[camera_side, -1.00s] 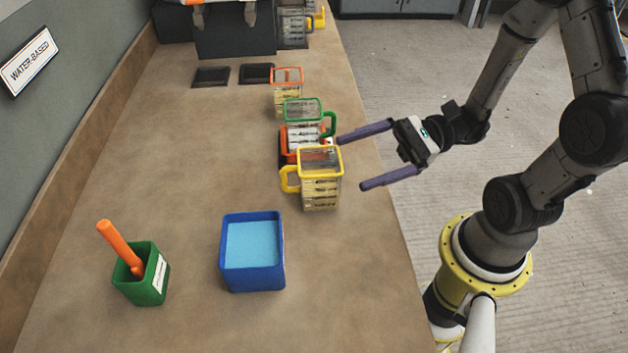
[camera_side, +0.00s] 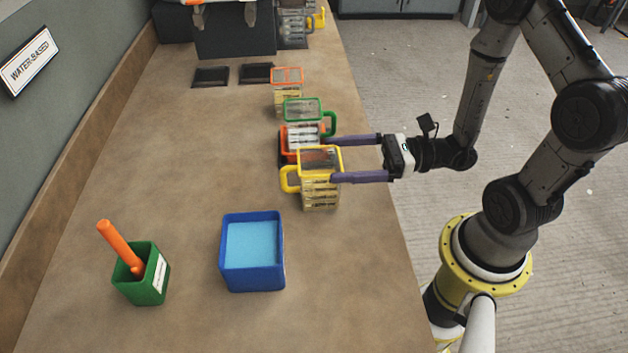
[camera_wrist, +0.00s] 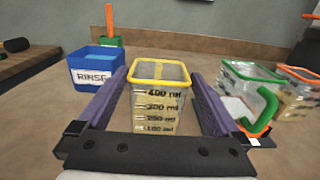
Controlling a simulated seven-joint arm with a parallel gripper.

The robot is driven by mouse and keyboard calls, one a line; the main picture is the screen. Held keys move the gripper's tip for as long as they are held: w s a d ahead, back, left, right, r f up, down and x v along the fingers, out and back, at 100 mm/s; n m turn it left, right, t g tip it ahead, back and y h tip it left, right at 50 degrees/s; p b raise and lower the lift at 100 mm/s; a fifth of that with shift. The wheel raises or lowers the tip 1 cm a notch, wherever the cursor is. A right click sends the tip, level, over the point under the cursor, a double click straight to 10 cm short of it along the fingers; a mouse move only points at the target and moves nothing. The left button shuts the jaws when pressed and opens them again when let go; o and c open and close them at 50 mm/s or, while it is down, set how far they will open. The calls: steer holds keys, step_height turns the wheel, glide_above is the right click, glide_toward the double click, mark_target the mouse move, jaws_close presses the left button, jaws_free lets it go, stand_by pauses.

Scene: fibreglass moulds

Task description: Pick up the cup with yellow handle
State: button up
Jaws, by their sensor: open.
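The clear measuring cup with a yellow rim and handle (camera_side: 321,188) stands upright on the bench, its handle on the left in the side view. In the wrist view the cup (camera_wrist: 157,104) sits between my two fingers, its scale marks facing the camera and its handle hidden. My gripper (camera_side: 330,159) is open, with purple fingers reaching in from the bench's right edge. In the wrist view my gripper (camera_wrist: 158,78) has its fingers on either side of the cup, with a gap visible on the right. Contact on the left is hard to tell.
A green-handled cup (camera_side: 303,112) and an orange-rimmed cup (camera_side: 287,78) stand close behind. A red-orange item (camera_side: 290,146) lies between. The blue rinse container (camera_side: 252,255) and a green holder (camera_side: 150,277) with an orange handle stand in front, left. The bench left of the cups is clear.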

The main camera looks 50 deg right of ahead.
mark_target(297, 166)
steer(key=shift+x, duration=4.2)
steer(key=shift+f, duration=0.1)
jaws_close()
